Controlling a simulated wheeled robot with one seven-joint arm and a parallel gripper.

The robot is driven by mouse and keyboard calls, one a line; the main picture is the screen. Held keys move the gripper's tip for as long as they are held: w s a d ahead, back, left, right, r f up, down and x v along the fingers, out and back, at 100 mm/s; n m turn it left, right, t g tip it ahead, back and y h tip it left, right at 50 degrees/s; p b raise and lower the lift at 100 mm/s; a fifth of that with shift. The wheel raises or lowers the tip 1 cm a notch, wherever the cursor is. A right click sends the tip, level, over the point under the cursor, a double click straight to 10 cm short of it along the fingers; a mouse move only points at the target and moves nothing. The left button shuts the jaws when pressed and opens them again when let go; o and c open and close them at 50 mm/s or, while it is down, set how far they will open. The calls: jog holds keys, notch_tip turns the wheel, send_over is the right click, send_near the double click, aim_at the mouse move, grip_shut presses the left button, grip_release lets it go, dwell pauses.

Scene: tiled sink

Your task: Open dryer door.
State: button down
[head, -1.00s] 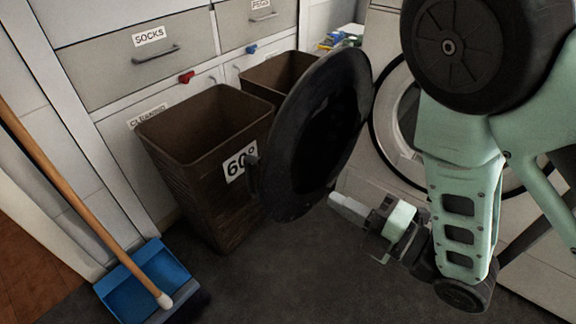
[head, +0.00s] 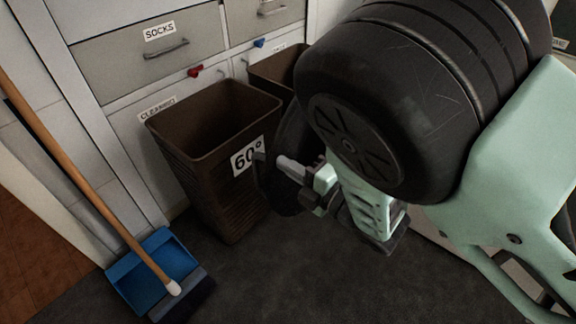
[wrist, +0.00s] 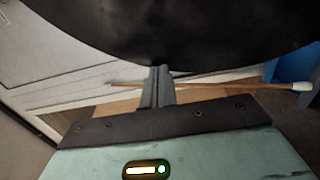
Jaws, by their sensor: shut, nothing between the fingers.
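The dark round dryer door (head: 278,197) stands swung out beside the brown bin, mostly hidden behind my arm in the head view. In the wrist view its black face (wrist: 190,30) fills the top, with its curved edge just beyond my fingers. My gripper (head: 281,161) is shut and empty, in front of the door near its left edge. The gripper also shows in the wrist view (wrist: 158,70), its fingertips at the door's rim. I cannot tell whether they touch. The dryer's opening is hidden by my arm.
A brown bin labelled 60° (head: 213,185) stands left of the door, with a second bin (head: 277,72) behind it. A blue dustpan (head: 150,268) and a wooden-handled broom (head: 85,190) are at the left. The dark floor in front is clear.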

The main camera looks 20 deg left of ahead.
jog(key=shift+w+a, duration=0.1)
jog(key=shift+a, duration=0.15)
jog(key=w+a+m+t+h+b, duration=0.2)
jog(key=w+a, duration=0.4)
jog(key=a, duration=0.6)
jog(key=shift+m+t+b, duration=0.4)
jog(key=shift+m+t, duration=0.1)
jog(key=shift+t, duration=0.5)
